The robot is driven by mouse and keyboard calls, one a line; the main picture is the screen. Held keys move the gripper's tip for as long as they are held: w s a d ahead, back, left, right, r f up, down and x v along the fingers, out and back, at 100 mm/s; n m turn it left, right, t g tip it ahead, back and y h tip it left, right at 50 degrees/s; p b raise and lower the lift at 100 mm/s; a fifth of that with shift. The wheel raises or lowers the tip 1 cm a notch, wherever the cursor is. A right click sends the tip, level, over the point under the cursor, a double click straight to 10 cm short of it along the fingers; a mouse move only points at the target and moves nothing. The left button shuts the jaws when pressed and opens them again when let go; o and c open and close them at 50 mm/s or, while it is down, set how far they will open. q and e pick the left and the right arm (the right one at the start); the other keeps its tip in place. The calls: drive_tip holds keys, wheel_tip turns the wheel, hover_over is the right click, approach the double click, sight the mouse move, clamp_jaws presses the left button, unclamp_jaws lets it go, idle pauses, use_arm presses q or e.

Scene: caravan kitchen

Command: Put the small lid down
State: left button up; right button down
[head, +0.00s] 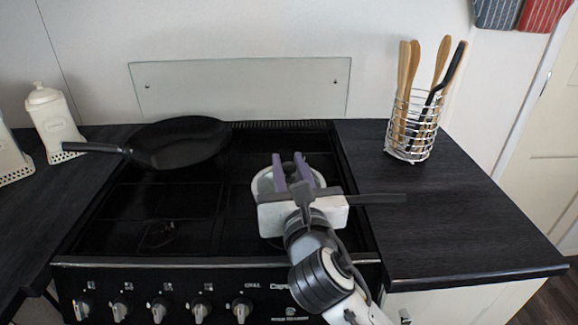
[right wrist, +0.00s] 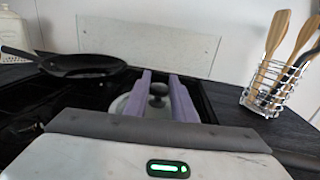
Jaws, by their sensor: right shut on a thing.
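The small lid (head: 263,183) is a pale round disc over the right side of the stove, mostly hidden behind my right gripper (head: 292,168). In the right wrist view the lid (right wrist: 123,104) shows with its dark knob (right wrist: 158,91) between the two purple fingers (right wrist: 160,88). My right gripper is shut on the lid's knob. A dark handle (head: 382,199) sticks out to the right from behind the gripper, seemingly of a small pan beneath. I cannot tell whether the lid touches that pan. My left gripper is not in view.
A black frying pan (head: 185,142) sits at the stove's back left, its handle pointing left. A wire holder (head: 410,140) with wooden utensils stands on the right counter (head: 465,215). White canisters (head: 52,120) stand at the left. The counter's front right is clear.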

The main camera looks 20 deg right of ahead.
drive_tip(key=c, duration=1.5)
unclamp_jaws()
drive_tip(key=shift+f, duration=0.1)
drive_tip(key=shift+s, duration=0.15)
drive_tip(key=s, duration=0.3)
drive_tip(key=s+a, duration=0.1)
drive_tip(key=s, duration=0.7)
drive_tip(key=shift+s+a, duration=0.25)
drive_tip(key=shift+a, duration=0.15)
